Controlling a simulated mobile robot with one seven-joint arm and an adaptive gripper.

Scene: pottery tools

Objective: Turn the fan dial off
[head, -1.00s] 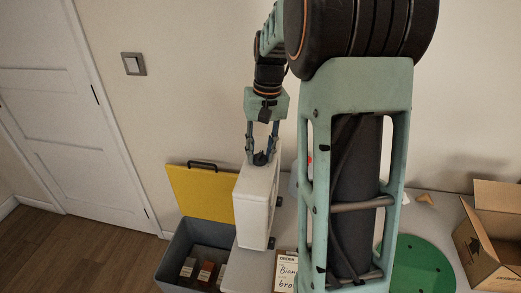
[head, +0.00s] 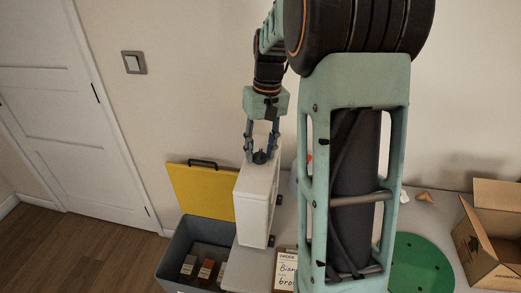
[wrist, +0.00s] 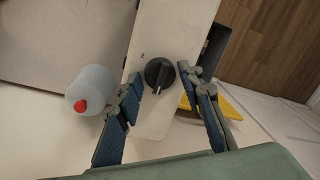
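The fan is a white upright box (head: 253,205) standing at the table's left edge. Its black round dial (wrist: 159,74) is on the narrow top face, with a raised ridge running roughly up and down in the wrist view. A small mark like a "2" is printed to its upper left. The dial also shows as a dark knob in the head view (head: 259,157). My gripper (head: 260,153) points down over the fan top. Its fingers are open, one on each side of the dial, with small gaps visible in the wrist view.
A grey bin (head: 180,245) with a yellow lid (head: 203,190) is left of the fan. A light bottle with a red tip (wrist: 90,92) stands beside the fan. A clipboard (head: 284,268), green disc (head: 420,268) and open cardboard box (head: 492,240) are on the table (head: 450,206).

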